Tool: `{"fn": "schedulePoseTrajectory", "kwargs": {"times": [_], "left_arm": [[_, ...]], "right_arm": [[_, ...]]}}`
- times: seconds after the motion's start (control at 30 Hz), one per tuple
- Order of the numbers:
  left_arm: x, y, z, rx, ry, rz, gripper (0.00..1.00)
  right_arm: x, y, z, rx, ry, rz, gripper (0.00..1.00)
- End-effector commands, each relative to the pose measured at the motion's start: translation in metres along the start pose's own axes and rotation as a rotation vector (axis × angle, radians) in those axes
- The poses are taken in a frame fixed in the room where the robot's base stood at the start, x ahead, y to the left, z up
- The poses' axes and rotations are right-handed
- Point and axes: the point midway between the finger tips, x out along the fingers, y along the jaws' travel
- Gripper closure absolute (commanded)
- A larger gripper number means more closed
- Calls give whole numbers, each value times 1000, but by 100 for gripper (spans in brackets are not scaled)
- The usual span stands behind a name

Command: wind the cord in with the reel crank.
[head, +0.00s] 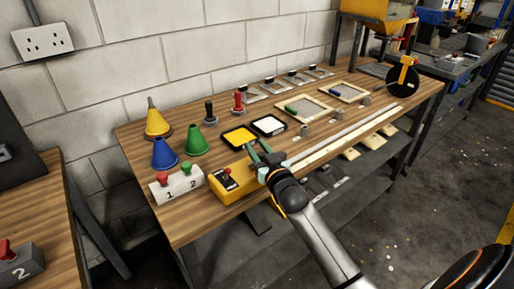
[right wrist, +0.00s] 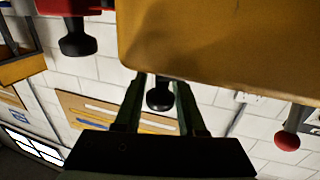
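A yellow box-shaped unit (head: 235,180) with a black part on top stands at the table's near front edge. A black disc-shaped reel (head: 403,82) with an orange bracket stands at the table's far right end. My right gripper (head: 260,151) is at the right end of the yellow unit. In the right wrist view, its fingers (right wrist: 159,82) stand apart on either side of a black knob (right wrist: 159,98), below a large yellow body (right wrist: 215,40). Small gaps show beside the knob, so the gripper looks open. I cannot make out the cord clearly. My left gripper is not in view.
Yellow, blue and green cones (head: 195,142) stand at the table's left, behind a white box marked 1 and 2 (head: 175,187). Yellow and white pads (head: 268,126) lie behind my gripper. A long pale strip (head: 340,137) runs along the front. Framed screens (head: 303,108) lie farther right.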

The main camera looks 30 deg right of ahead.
Motion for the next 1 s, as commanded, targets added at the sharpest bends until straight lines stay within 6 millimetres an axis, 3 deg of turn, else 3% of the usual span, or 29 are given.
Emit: {"fn": "schedulePoseTrajectory", "kwargs": {"times": [0.03, 0.33, 0.67, 1.0], "left_arm": [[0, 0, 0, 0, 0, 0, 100], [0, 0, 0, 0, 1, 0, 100], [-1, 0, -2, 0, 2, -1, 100], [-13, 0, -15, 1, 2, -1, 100]], "right_arm": [[0, 0, 0, 0, 0, 0, 68], [0, 0, 0, 0, 0, 0, 100], [0, 0, -1, -2, 0, -8, 100], [5, -5, -4, -9, 4, -165, 100]]}}
